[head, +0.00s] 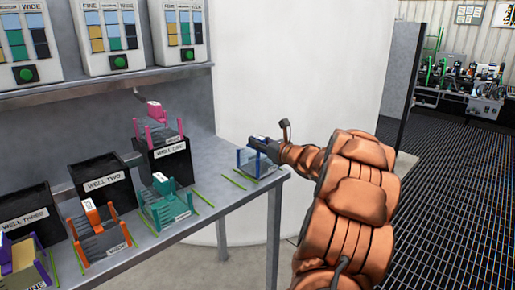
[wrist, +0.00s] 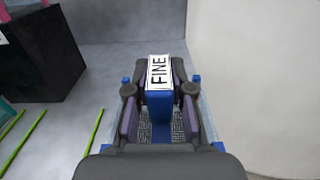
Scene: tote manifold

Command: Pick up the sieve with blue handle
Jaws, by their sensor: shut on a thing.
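The sieve with blue handle (head: 257,168) is at the right end of the grey bench, with blue corner posts and a pale mesh. In the wrist view its blue handle (wrist: 158,98) carries a white label reading FINE, and the mesh shows below. My gripper (head: 266,143) reaches it from the right and above. In the wrist view my gripper (wrist: 157,120) has its two dark fingers on either side of the handle, shut on it. The sieve looks level; I cannot tell whether it rests on the bench or is slightly raised.
Black boxes labelled WELL TWO (head: 103,184) and WELL THREE (head: 28,214) stand on the bench (head: 210,160). A pink sieve (head: 156,124) sits on another black box. Teal (head: 168,205) and orange (head: 98,238) sieves stand in front. A pale curved wall (wrist: 255,80) is close on the right.

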